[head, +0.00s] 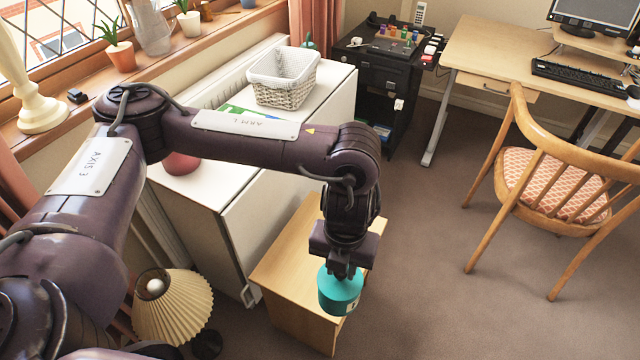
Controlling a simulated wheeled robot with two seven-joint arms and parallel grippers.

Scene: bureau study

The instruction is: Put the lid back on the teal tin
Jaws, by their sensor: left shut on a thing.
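My left gripper (343,271) points down at the right edge of the small wooden cabinet and is shut at the top of a teal round thing. The upper part, at the fingers, looks like the teal lid (329,278). The seam is too small to make out, so I cannot tell whether lid and tin touch. The fingers hide part of the lid's top. My right gripper is not in view.
The small wooden cabinet (290,265) stands beside a white cabinet (235,215) bearing a white basket (283,77). A pleated lamp (172,305) is at lower left. A wooden chair (560,180) and desk (490,50) are at right. Floor between is clear.

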